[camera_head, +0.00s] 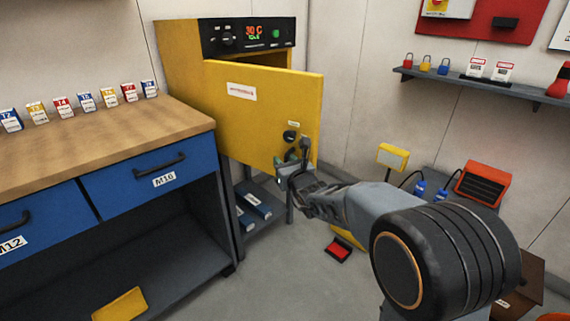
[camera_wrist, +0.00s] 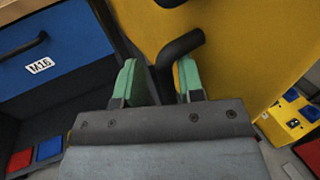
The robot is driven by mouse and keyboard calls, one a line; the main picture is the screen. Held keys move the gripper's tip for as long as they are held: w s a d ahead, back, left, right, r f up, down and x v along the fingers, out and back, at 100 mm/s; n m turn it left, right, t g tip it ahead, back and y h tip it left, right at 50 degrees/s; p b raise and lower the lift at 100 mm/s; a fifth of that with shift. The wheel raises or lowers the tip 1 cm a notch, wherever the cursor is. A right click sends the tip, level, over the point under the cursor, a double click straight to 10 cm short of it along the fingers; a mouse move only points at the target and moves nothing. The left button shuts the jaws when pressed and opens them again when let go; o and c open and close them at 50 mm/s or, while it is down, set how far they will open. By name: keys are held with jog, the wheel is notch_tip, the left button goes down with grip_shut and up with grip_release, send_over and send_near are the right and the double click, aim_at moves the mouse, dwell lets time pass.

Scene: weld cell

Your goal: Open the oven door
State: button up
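The yellow oven (camera_head: 185,55) stands against the back wall, its front control panel at the top. Its yellow door (camera_head: 255,100) is partly open, its right edge swung out from the body with a gap along the top. The black door handle (camera_head: 306,147) is a bent lever near the door's right edge; it also shows in the wrist view (camera_wrist: 182,45). My gripper (camera_head: 290,170) is at the handle's lower part.
A wooden-topped workbench (camera_head: 90,155) with blue drawers stands left of the oven. A shelf (camera_head: 485,88) with padlocks is on the right wall. A red and black item (camera_head: 338,250) lies on the floor below my arm. Grey floor is open between bench and arm.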

jog(key=shift+d+r, duration=0.15)
jog(key=shift+r, duration=0.4)
jog(key=f+p+v, duration=0.1)
jog(key=v, duration=1.2)
jog(key=shift+s+p, duration=0.3)
jog(key=shift+p, duration=0.05)
jog(key=shift+d+f, duration=0.1)
jog(key=shift+d, duration=0.05)
jog(key=shift+c, duration=0.3)
